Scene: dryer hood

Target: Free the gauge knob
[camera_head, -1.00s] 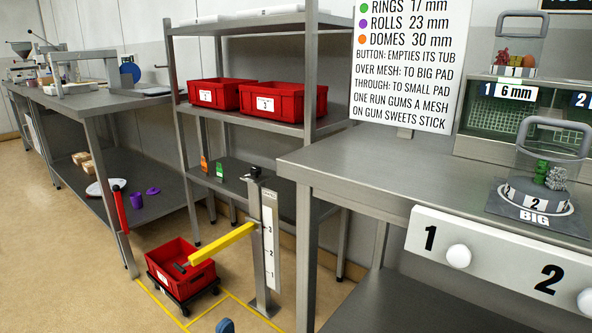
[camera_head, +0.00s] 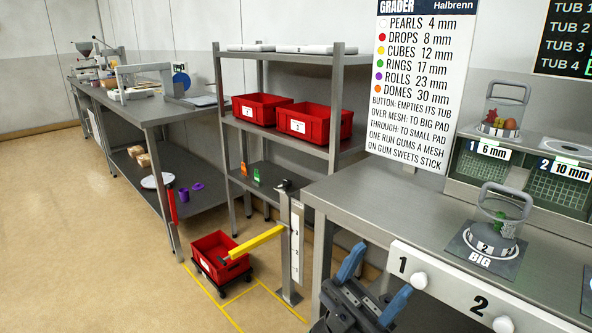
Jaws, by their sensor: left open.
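The gauge is a grey upright post (camera_head: 285,240) with a white numbered scale plate (camera_head: 297,243) and a yellow arm (camera_head: 257,242) reaching left. A small black knob (camera_head: 284,186) sits at the top of the post; its fine shape is too small to tell. The yellow arm reaches over a red tub (camera_head: 208,245) on a black wheeled dolly. My left gripper (camera_head: 374,283) is at the bottom, to the right of and nearer than the gauge, in front of the bench. Its blue-grey fingers are apart with nothing between them. My right gripper is out of view.
A steel bench (camera_head: 345,200) with a white knob panel (camera_head: 440,290) stands at right. A shelf rack (camera_head: 334,100) with red tubs (camera_head: 310,120) stands behind the gauge. Yellow lines (camera_head: 232,299) mark the floor around the dolly. The floor at left is clear.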

